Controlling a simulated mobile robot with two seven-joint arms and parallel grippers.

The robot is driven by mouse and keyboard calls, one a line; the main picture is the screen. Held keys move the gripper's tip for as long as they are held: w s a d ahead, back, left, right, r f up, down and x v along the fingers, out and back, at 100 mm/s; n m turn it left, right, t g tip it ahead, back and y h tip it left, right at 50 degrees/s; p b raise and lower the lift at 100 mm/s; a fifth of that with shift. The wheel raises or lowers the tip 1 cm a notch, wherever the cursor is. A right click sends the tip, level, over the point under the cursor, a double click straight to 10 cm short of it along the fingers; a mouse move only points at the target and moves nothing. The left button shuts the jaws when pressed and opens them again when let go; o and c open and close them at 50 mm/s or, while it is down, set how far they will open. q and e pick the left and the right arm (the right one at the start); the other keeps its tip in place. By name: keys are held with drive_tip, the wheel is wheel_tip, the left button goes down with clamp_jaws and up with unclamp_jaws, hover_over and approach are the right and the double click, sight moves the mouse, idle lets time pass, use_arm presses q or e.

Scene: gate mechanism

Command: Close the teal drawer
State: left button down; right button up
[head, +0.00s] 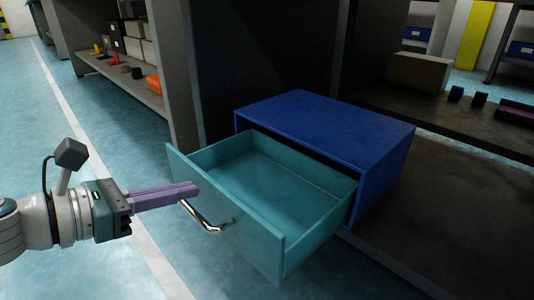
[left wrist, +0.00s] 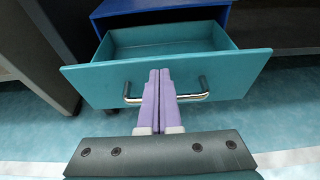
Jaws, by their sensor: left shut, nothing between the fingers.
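The teal drawer (head: 275,190) is pulled well out of the blue cabinet (head: 330,130) and is empty. Its front panel with a curved metal handle (head: 206,218) faces my left arm. My left gripper (head: 196,189) is shut and empty, with its purple fingers pointing at the drawer front just by the handle. In the left wrist view the shut fingers (left wrist: 159,72) lie over the middle of the drawer front (left wrist: 100,80), between the two ends of the handle (left wrist: 202,90). I cannot tell whether the fingertips touch the panel. My right gripper is not in view.
The blue cabinet sits on a dark shelf (head: 470,220) beside a grey upright (head: 176,90). Boxes and small dark blocks (head: 456,93) lie farther back on the right. The floor (head: 110,130) to the left is clear.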

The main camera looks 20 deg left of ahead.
use_arm(q)
drive_tip(key=shift+w+d, duration=0.25)
drive_tip(key=shift+w, duration=0.45)
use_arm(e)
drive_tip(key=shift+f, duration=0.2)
